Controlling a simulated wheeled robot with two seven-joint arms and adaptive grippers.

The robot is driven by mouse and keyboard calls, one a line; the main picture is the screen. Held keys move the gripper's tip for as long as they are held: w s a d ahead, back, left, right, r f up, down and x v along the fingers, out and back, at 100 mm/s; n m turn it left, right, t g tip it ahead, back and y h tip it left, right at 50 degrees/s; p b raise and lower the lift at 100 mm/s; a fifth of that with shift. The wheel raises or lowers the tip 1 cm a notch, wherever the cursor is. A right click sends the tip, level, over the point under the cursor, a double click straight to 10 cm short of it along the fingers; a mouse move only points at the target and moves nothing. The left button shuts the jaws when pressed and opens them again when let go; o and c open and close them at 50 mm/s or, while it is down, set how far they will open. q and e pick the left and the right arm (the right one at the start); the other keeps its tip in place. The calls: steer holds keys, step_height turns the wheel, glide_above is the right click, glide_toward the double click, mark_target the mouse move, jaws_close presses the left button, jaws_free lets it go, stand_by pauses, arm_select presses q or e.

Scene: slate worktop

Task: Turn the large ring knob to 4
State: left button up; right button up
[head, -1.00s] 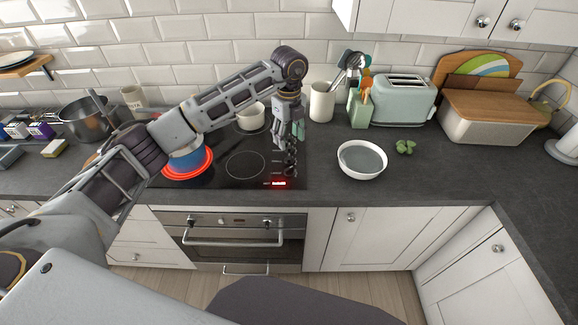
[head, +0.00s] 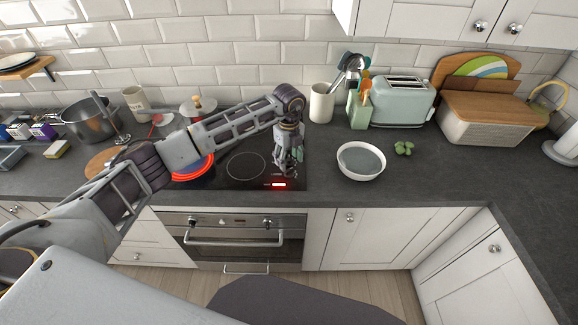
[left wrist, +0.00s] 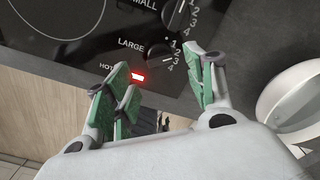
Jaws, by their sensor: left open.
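The large ring knob (left wrist: 159,50) is a dark knob beside the printed word LARGE in the left wrist view. Numbers up to 4 curve along its right side. A pale mark on it points toward the lower numbers, near 3 or 4; I cannot tell exactly which. My left gripper (left wrist: 162,82) is open, its green-padded fingers pointing at the panel on either side of the knob's near side, apart from it. In the head view my left gripper (head: 285,168) hangs over the right end of the cooktop (head: 232,184) and hides the knobs.
The small ring knob (left wrist: 181,13) sits just beyond the large one. A red-lit display (left wrist: 138,76) lies near the left fingers. A grey-filled white bowl (head: 361,160) stands right of the cooktop. A large ring (head: 208,166) glows red under my left arm.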

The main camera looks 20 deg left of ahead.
mark_target(289, 169)
arm_select(q)
steer(key=shift+f+p, duration=0.4)
steer(key=shift+f, duration=2.1)
steer(key=c, duration=1)
